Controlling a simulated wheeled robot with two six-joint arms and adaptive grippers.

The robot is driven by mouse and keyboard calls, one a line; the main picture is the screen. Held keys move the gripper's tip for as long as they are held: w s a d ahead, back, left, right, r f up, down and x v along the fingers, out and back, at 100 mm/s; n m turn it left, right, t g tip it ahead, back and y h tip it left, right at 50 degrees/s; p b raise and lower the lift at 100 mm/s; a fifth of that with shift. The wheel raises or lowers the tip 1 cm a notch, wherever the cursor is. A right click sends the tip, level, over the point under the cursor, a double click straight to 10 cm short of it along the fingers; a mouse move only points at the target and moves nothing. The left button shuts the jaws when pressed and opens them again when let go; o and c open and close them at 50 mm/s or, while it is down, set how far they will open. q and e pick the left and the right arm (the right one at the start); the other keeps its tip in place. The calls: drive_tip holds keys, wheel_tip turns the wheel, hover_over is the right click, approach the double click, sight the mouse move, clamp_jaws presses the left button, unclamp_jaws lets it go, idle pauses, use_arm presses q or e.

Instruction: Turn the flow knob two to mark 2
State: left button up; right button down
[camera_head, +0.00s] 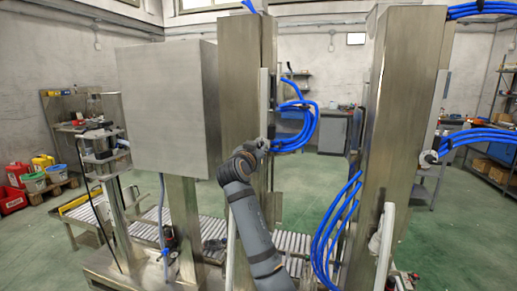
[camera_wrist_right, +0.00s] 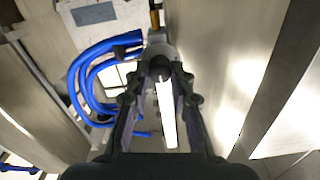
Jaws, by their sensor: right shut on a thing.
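My right gripper (camera_head: 262,144) reaches up to the side of the middle steel column (camera_head: 240,80) in the head view. In the right wrist view, its two fingers (camera_wrist_right: 160,82) close around a small dark knob (camera_wrist_right: 160,66) with a grey round base behind it. I take this to be flow knob two; no label is readable. The knob is mostly hidden by the gripper in the head view. No mark or pointer can be made out. My left gripper is in neither view.
Blue hoses (camera_head: 298,125) loop out right beside the gripper and also show in the wrist view (camera_wrist_right: 88,75). A second steel column (camera_head: 395,110) with more hoses stands at the right. A large steel cabinet (camera_head: 168,105) and a roller conveyor (camera_head: 293,241) are nearby.

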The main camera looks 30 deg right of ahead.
drive_tip(key=n+p, duration=0.3)
drive_tip(key=n, duration=0.1)
drive_tip(key=shift+r+n, duration=0.15)
drive_tip(key=shift+n, duration=0.25)
drive_tip(key=n+p, duration=0.3)
drive_tip(key=n, duration=0.1)
drive_tip(key=shift+n+p, duration=0.4)
drive_tip(key=shift+p, duration=0.1)
drive_tip(key=shift+f, duration=0.2)
drive_tip(key=c, duration=1.1)
unclamp_jaws()
drive_tip(key=shift+c, duration=0.2)
